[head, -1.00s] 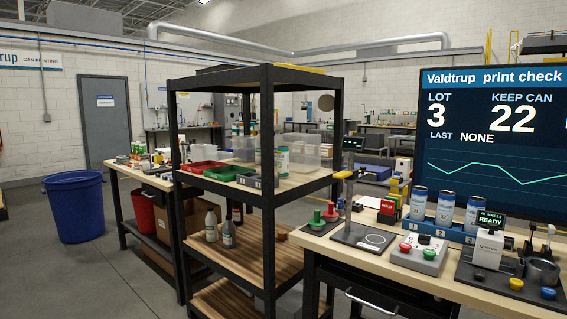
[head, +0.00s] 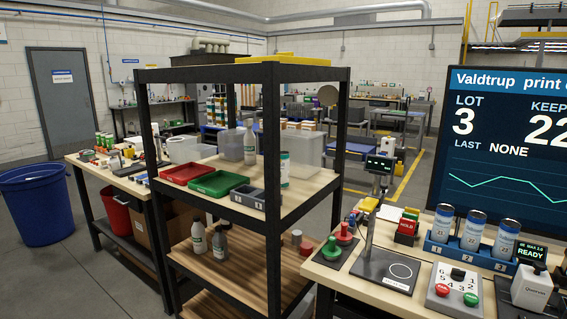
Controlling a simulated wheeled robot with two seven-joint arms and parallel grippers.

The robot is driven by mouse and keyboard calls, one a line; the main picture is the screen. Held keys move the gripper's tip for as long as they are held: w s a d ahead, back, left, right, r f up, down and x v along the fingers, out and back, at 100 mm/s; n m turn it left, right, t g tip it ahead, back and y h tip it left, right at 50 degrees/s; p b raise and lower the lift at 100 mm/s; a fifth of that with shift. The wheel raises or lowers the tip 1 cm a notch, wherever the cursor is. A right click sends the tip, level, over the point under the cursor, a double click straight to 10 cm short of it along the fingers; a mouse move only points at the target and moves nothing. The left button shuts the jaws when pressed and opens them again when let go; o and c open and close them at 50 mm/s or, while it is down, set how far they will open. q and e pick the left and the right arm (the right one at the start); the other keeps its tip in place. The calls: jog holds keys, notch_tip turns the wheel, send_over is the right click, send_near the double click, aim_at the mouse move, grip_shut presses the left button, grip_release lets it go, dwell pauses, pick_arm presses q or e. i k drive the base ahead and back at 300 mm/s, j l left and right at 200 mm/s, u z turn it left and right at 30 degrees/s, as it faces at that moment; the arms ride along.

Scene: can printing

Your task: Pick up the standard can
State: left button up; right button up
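Several cans are in view, and I cannot tell which one is the standard can. Three silver-topped cans with blue and white labels stand upright in a blue rack (head: 465,256) on the right bench: a left can (head: 444,222), a middle can (head: 473,231) and a right can (head: 504,240). The rack has slots marked 1, 2 and 3. A small grey cylinder (head: 296,238) stands on the shelf unit's middle board, partly behind a post. Green and red cans (head: 104,142) stand far off on the left bench. Neither of my grippers is in view.
The black shelf unit (head: 272,190) stands close in front, with red (head: 188,173) and green (head: 218,183) trays.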

aim_at(285, 155)
jog(key=i+j+z, duration=0.1)
jog(key=i+j, duration=0.3)
jog(key=i+j+z, duration=0.15)
jog(key=i+j, duration=0.25)
jog(key=i+j+z, duration=0.1)
jog(key=i+j, duration=0.25)
jog(key=j, duration=0.15)
jog(key=i+j+z, duration=0.1)
jog(key=i+j, duration=0.25)
jog(key=j, duration=0.2)
